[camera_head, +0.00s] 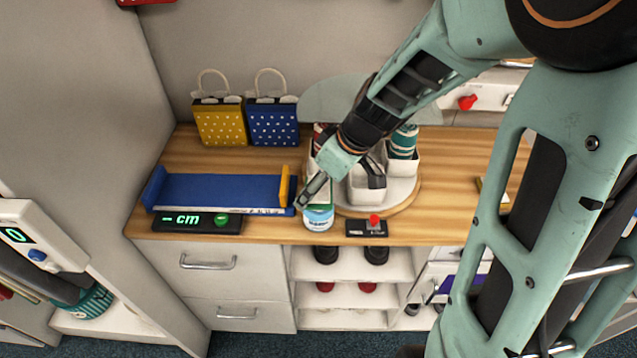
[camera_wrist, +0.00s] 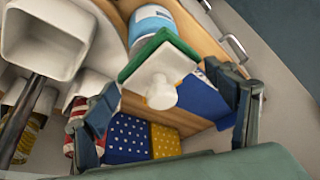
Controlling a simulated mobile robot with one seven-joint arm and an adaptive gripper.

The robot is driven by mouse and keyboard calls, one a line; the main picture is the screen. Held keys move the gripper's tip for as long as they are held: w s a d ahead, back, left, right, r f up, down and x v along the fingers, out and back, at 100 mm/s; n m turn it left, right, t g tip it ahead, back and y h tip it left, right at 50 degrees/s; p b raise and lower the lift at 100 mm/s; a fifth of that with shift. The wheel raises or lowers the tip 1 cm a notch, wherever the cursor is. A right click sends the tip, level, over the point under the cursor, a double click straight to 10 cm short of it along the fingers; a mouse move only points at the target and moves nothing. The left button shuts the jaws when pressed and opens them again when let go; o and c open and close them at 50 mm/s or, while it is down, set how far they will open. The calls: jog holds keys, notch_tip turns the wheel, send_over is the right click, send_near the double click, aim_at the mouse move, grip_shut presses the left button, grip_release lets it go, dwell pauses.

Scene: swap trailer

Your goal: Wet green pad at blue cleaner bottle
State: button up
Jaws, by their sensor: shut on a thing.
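The green pad (camera_wrist: 150,53) has a white back and a round white knob (camera_wrist: 160,94). In the wrist view it lies between the fingers of my gripper (camera_wrist: 162,88), which is shut on it, though the contact itself is unclear. The pad covers the top of the blue cleaner bottle (camera_wrist: 151,20), and whether they touch is hard to tell. In the head view the bottle (camera_head: 318,218) stands at the counter's front edge, with my gripper (camera_head: 313,190) just above it. The pad is mostly hidden there.
A blue tray (camera_head: 220,188) and a cm display (camera_head: 190,222) lie left of the bottle. A round turntable (camera_head: 408,198) with white cups is close on the right. A red-button box (camera_head: 374,226) sits in front. Yellow (camera_head: 220,125) and blue bags (camera_head: 272,125) stand behind.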

jog(key=shift+s+f+b, duration=0.1)
jog(key=shift+f+b, duration=0.5)
jog(key=shift+b, duration=0.45)
dwell(2.3)
jog(key=shift+r, duration=0.1)
jog(key=shift+r+p, duration=1.95)
jog(key=shift+r, duration=1.55)
jog(key=w+d+m+t+h+p, duration=0.2)
jog(key=w+d+m, duration=0.3)
jog(key=d+m, duration=0.5)
jog(key=shift+d+m+h+p, duration=0.4)
jog(key=shift+d+h+p, duration=0.4)
jog(key=shift+d, duration=0.6)
